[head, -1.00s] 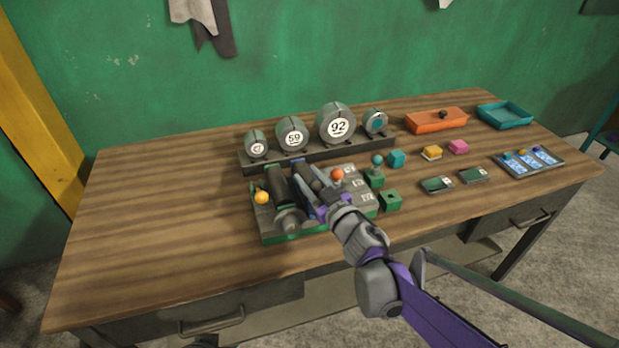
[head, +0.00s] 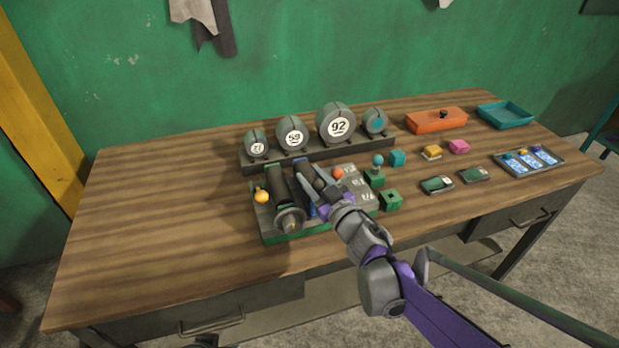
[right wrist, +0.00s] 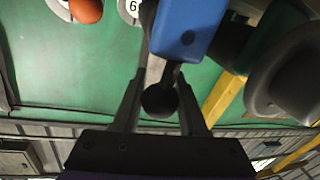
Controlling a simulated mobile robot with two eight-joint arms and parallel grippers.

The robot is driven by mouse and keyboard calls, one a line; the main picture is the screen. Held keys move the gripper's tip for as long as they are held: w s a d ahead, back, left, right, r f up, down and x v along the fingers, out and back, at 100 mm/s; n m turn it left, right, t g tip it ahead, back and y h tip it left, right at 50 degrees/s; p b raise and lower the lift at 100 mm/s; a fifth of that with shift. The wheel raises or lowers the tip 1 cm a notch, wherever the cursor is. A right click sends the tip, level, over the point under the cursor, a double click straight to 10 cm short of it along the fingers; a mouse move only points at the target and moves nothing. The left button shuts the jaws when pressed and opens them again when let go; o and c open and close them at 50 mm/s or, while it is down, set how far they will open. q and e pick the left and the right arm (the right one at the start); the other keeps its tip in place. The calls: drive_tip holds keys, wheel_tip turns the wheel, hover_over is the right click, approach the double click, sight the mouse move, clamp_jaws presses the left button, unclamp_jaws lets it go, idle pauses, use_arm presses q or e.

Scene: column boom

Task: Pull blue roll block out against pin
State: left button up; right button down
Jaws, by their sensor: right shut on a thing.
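The blue roll block (head: 299,165) lies in the green-edged fixture (head: 275,236) on the table, beside a dark roller, and my right gripper partly hides it. In the right wrist view the blue block (right wrist: 187,28) fills the top centre. A dark round knob (right wrist: 160,101) on a short stem sits in front of it. My right gripper (head: 319,192) is over the fixture. In the right wrist view its jaws (right wrist: 160,88) are either side of the knob and shut on it. I cannot make out the pin. My left gripper is not in view.
An orange ball (head: 338,174) and a yellow ball (head: 262,196) stand on the fixture. Several round dials (head: 336,123) stand behind it. A green block (head: 391,200), small cases (head: 437,184) and trays lie to the right. The table's left side is clear.

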drive_tip(key=d, duration=0.3)
drive_tip(key=shift+w+b, duration=0.35)
drive_tip(key=shift+w, duration=0.05)
drive_tip(key=shift+a, duration=0.1)
drive_tip(key=shift+c, duration=2.3)
unclamp_jaws()
drive_tip(key=v, duration=1)
drive_tip(key=shift+s, duration=0.4)
